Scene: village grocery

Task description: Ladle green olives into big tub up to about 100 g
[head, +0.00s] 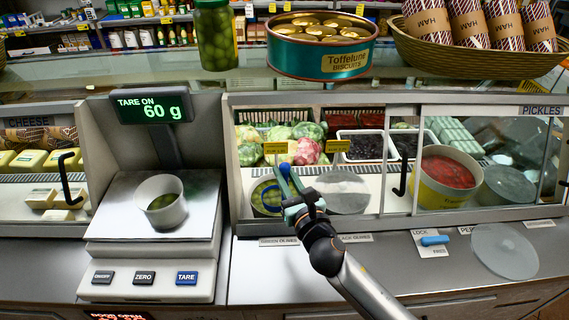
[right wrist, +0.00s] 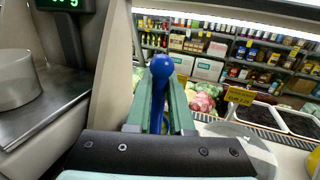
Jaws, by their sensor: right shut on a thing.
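My right gripper (head: 300,203) is shut on the blue handle of a ladle (head: 285,171). The handle's blue round end (right wrist: 161,67) shows between the green fingers in the right wrist view. The ladle's bowl is hidden. The gripper is over the front of the case, beside the green olives container (head: 265,200), which it partly covers. A white tub (head: 152,211) stands on the scale's pan (head: 197,222) with some green olives low inside. The scale display (head: 150,107) reads 60 g with "TARE ON". My left gripper is out of view.
A lidded container (head: 342,192) stands right of the olives. A yellow tub (head: 446,185) of red pickles is farther right behind glass. A loose clear lid (head: 504,251) lies on the counter. A biscuit tin (head: 322,62), olive jar (head: 214,40) and basket (head: 470,55) stand above.

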